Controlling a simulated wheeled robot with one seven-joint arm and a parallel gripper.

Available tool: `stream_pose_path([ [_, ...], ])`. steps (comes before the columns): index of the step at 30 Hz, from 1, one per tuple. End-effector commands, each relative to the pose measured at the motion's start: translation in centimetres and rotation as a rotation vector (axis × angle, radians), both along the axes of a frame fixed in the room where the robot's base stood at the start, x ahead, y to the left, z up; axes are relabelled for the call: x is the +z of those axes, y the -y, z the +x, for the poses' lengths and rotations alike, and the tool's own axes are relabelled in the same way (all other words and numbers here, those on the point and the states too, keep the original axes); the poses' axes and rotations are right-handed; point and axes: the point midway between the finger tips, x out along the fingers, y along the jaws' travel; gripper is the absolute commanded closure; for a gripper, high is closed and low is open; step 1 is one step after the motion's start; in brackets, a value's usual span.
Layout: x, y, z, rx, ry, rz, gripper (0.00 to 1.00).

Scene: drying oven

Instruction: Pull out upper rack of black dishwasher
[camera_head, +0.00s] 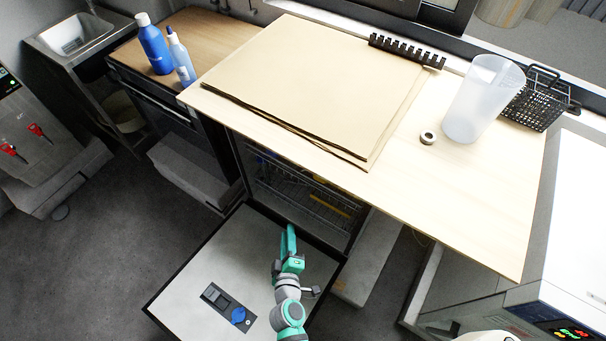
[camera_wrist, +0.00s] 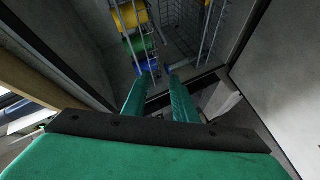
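The black dishwasher (camera_head: 240,158) stands under the wooden worktop with its door (camera_head: 190,270) folded down and open. Inside it, the wire upper rack (camera_head: 290,180) shows partly, under the worktop's edge. In the wrist view a wire rack (camera_wrist: 195,30) is beyond my fingers, with yellow, green and blue items (camera_wrist: 138,42) beside its wires. My gripper (camera_head: 290,232) is above the open door, in front of the dishwasher opening. Its two green fingers (camera_wrist: 160,85) stand apart with nothing seen between them. Contact with the rack cannot be told.
The worktop (camera_head: 480,200) overhangs the opening and carries brown sheets (camera_head: 310,85), a frosted beaker (camera_head: 482,100), a tape roll (camera_head: 428,137) and a black basket (camera_head: 540,100). Blue bottles (camera_head: 155,45) stand at the left. Grey floor (camera_head: 90,270) is clear left of the door.

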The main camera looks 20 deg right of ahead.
Motion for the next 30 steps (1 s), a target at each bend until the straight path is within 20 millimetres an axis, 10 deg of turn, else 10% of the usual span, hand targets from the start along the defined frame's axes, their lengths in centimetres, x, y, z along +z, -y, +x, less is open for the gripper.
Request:
stream_pose_path([
  [9,1.6,5.8,9.4,-0.09,-0.033,-0.332,0.75],
  [30,1.0,10.6,17.5,-0.113,-0.041,-0.399,0.75],
])
